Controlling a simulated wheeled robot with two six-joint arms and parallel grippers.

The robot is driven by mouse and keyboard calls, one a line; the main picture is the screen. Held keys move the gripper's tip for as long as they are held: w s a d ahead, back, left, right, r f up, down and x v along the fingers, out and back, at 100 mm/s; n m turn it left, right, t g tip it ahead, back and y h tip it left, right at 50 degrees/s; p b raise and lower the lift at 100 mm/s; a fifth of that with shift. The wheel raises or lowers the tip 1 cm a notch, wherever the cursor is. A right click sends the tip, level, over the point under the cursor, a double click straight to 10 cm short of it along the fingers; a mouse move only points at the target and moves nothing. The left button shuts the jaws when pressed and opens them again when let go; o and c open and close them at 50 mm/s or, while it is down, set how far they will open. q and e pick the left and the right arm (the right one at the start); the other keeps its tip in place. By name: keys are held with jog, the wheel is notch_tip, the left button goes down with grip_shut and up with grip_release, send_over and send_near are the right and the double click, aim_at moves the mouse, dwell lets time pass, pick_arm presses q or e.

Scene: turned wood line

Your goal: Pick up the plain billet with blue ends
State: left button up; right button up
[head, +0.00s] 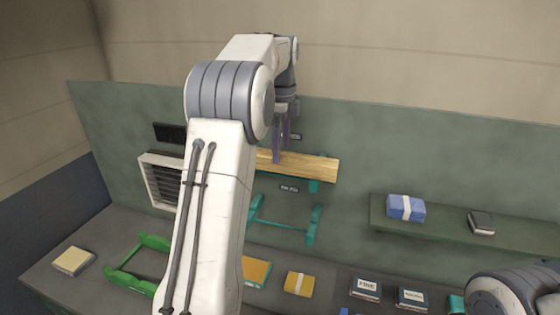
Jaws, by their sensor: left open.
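A plain light-wood billet (310,166) lies across a teal holder on the green back panel. Its left part is hidden behind my left arm, and I see no blue on the end that shows. My left gripper (280,155) is open, its purple fingers pointing down at the billet's visible left part. The fingers overlap the billet in the picture; I cannot tell whether they touch it. Of my right arm, only a rounded joint shows at the lower right; its gripper is out of view.
A teal cradle (312,228) stands below the billet, and a green cradle (118,272) is at the left of the bench. A shelf (455,232) at the right holds a blue package (405,208) and a dark box (481,222). Several small boxes line the bench front.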

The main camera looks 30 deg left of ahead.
pick_arm(q)
jog(key=shift+s+a+f+p, duration=0.15)
jog(key=shift+f+p, duration=0.2)
jog(key=shift+f, duration=1.35)
grip_shut()
jog(key=shift+r, duration=0.15)
